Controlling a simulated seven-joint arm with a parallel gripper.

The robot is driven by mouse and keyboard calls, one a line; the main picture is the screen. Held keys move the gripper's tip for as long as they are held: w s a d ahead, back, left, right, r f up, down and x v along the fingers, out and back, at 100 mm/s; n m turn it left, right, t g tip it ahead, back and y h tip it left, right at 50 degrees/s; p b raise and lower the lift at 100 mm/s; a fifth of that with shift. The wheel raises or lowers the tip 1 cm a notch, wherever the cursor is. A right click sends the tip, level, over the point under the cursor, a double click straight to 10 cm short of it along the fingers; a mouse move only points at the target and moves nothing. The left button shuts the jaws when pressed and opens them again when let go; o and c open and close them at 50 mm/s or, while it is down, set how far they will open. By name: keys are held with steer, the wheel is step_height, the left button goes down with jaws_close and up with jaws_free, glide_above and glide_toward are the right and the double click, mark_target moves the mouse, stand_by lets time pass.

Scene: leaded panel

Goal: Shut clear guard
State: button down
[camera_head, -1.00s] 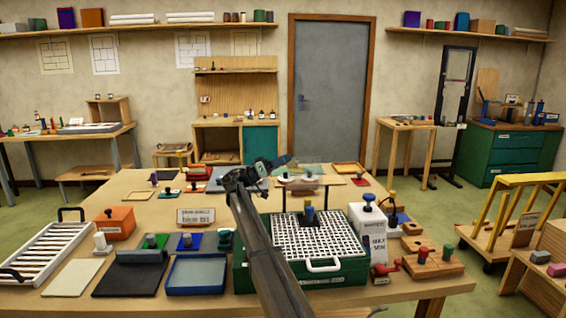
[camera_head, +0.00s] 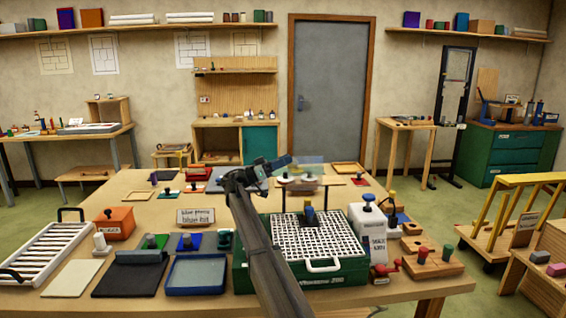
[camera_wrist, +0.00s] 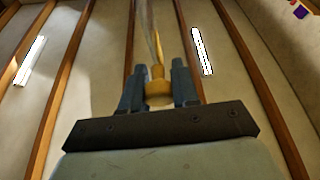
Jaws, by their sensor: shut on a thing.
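The clear guard (camera_head: 309,164) is a see-through pane at the far middle of the table, above a low dark-legged stand. It looks raised and tilted; its exact angle is hard to tell. My gripper (camera_head: 286,160) is at the pane's left side in the head view. In the wrist view my gripper (camera_wrist: 158,88) is shut on a yellow knob (camera_wrist: 158,72), with a thin clear edge running up from it. My arm hides part of the table behind it.
A green box with a white grid top (camera_head: 318,238) stands in front, with a white bottle-like unit (camera_head: 368,230) to its right. A blue tray (camera_head: 197,274), a dark pad (camera_head: 130,278) and a sign (camera_head: 196,216) lie left of my arm. A wooden frame (camera_head: 347,168) lies behind right.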

steer(key=s+f+m+g+y, duration=0.1)
steer(key=s+m+g, duration=0.5)
steer(key=m, duration=0.6)
steer(key=shift+s+g, duration=0.3)
steer(key=shift+s, duration=0.45)
steer(key=shift+f, duration=0.1)
steer(key=c, duration=0.9)
jaws_free()
step_height(320, 180, up, 10)
